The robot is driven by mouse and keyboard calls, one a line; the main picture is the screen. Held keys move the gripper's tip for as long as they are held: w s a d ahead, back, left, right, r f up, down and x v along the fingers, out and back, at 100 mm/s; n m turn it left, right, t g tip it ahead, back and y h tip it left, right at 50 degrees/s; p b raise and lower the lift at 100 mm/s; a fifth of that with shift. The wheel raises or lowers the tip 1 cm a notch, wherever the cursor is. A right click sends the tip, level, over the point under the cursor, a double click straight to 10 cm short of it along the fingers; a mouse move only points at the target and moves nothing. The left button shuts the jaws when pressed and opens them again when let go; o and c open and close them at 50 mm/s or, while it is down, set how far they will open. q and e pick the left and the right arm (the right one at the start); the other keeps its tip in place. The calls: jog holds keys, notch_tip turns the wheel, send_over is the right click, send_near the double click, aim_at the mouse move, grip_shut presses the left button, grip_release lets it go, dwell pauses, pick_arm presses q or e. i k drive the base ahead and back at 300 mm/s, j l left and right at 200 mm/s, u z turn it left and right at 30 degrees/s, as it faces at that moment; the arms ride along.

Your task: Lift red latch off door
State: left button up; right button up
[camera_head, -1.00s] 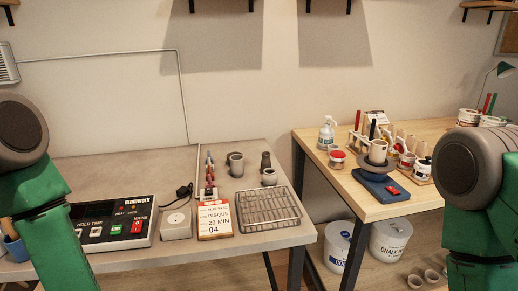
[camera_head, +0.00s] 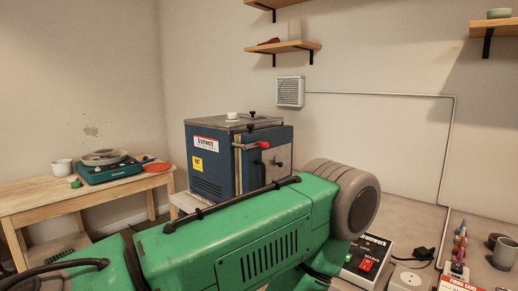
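A blue kiln (camera_head: 212,165) with a grey top stands on the table at the middle of the view. Its grey door (camera_head: 277,157) faces right and appears closed. The red latch (camera_head: 264,145) is a small red-tipped handle on a metal bar across the door's upper left part. My green left arm crosses the lower middle of the view and hides the kiln's lower front. No part of it touches the latch in the picture. Neither gripper's fingers are in view.
A control box (camera_head: 368,257) with a red switch sits right of my arm, near a white box (camera_head: 406,279) and a grey cup (camera_head: 503,252). A wooden table (camera_head: 80,198) with a turntable device (camera_head: 108,167) stands at the left. A small white cup (camera_head: 232,115) is on the kiln.

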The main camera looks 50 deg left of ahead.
aim_at(265, 145)
jog(key=u, duration=1.7)
jog(key=l+u, duration=0.85)
jog(key=l, duration=0.15)
